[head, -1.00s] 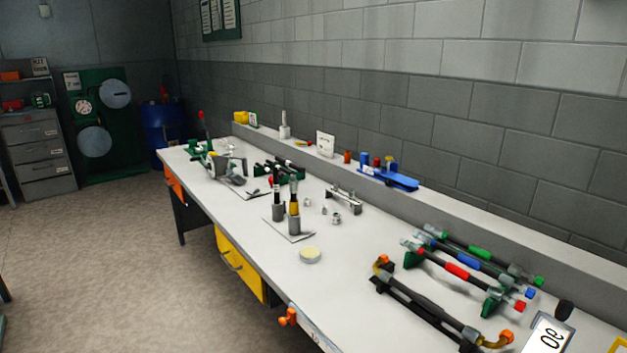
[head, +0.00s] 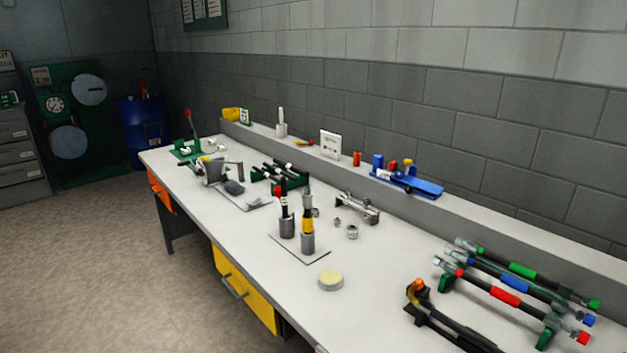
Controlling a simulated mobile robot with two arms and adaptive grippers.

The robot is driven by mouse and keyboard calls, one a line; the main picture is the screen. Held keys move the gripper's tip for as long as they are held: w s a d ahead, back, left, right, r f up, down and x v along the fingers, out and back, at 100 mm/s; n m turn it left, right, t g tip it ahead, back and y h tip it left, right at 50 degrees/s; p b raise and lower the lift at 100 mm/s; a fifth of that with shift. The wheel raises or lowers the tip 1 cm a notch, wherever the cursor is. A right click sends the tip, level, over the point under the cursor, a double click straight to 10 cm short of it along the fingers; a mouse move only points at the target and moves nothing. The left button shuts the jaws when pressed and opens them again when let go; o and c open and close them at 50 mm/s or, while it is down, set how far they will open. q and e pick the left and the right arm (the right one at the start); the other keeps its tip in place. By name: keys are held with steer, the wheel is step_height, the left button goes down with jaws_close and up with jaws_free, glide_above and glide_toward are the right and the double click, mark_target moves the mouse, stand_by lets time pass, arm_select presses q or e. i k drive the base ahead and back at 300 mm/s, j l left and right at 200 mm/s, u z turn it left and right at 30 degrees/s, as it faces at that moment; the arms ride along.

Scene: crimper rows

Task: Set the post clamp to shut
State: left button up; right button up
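No part in view is plainly marked as the post clamp. A green-based device with an upright red-tipped lever (head: 190,128) stands at the far left end of the bench; its jaw is too small to make out. A grey metal device with a crank-like arm (head: 213,170) stands just in front of it on a pale plate. Two short upright tools in grey cups, one with a yellow band (head: 308,222) and one with a red top (head: 285,215), stand mid-bench. Neither of my grippers is in view.
The long white bench (head: 255,290) runs along the block wall. Hoses with coloured sleeves (head: 505,296) lie on stands at the right. A blue tool (head: 415,184) sits on the back ledge. A round yellow-topped tin (head: 330,280) stands near the front. Floor left of the bench is clear.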

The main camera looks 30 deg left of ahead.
mark_target(277, 190)
steer(key=i+j+z, duration=0.3)
steer(key=j, duration=1.15)
steer(key=k+j+z, duration=0.1)
steer(key=j+z, duration=0.15)
steer(key=j, duration=1.2)
